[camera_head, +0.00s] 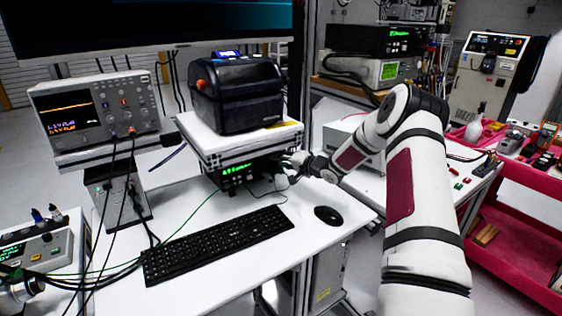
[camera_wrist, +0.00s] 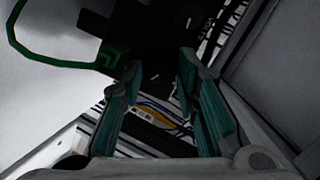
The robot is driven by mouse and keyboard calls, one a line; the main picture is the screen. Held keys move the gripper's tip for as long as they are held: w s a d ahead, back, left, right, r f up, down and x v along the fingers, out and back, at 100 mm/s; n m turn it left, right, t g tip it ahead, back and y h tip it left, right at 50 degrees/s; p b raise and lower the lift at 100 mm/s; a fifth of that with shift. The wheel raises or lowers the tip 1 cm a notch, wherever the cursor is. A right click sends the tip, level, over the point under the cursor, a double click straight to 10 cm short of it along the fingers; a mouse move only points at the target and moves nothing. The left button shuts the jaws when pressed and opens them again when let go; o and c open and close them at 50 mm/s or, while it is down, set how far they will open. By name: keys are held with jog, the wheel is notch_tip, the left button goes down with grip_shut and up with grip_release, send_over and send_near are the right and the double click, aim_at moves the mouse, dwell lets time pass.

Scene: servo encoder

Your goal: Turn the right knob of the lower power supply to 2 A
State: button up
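A black power supply (camera_head: 238,174) with a green lit display sits under the white shelf at the back of the desk. My gripper (camera_head: 283,176) is at the right end of its front. In the wrist view my gripper (camera_wrist: 158,66) has its two teal-padded fingers apart, with a gap between the tips. A knob (camera_wrist: 187,21) with a pale mark shows above the right fingertip. The area between the tips is too dark to tell whether they touch a knob.
A black printer (camera_head: 238,92) stands on the white shelf (camera_head: 215,145) close above my gripper. A keyboard (camera_head: 217,243) and mouse (camera_head: 328,215) lie in front. A green wire (camera_wrist: 40,62) hangs by the power supply. Other instruments (camera_head: 372,40) are stacked at back right.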

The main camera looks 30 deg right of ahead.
jog(key=v, duration=1.2)
jog(key=shift+f, duration=0.1)
